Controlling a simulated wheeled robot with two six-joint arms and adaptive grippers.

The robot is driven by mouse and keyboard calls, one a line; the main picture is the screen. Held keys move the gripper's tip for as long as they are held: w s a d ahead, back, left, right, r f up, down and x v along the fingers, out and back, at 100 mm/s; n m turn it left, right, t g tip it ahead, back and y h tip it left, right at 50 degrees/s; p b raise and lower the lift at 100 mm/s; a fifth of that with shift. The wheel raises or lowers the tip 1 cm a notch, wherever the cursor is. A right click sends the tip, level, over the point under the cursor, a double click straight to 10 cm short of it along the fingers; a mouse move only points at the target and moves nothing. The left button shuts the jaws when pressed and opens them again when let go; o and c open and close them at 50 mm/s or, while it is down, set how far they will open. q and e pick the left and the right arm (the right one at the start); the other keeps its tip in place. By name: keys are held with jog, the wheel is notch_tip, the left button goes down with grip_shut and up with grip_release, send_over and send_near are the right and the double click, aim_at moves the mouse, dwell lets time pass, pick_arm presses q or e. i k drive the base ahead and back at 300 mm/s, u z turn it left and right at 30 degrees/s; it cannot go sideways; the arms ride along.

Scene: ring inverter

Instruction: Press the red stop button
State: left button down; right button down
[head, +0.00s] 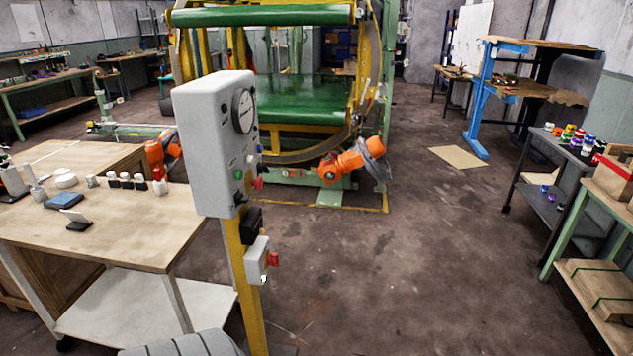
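A grey control box (215,140) stands on a yellow post (243,290) left of the middle. Its narrow right-hand face has a round dial (243,111), small green buttons (238,174) and a red button (258,183) that sticks out near the lower edge. A smaller grey box (257,262) hangs lower on the post, with a red knob (274,259) on its right side. I cannot tell from the picture which red control is the stop button. Neither of my grippers can be made out in the head view.
A wooden-topped table (110,225) stands left of the post. Behind is the yellow ring machine (370,60) with green rollers; orange jointed parts (345,163) show before it and left of the box. Shelves (545,190) line the right. The floor (400,280) right of the post is clear.

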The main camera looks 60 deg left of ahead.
aim_at(258, 182)
jog(key=u, duration=0.1)
jog(key=i, duration=0.65)
jog(key=u, duration=0.95)
jog(key=i, duration=0.4)
jog(key=u, duration=0.5)
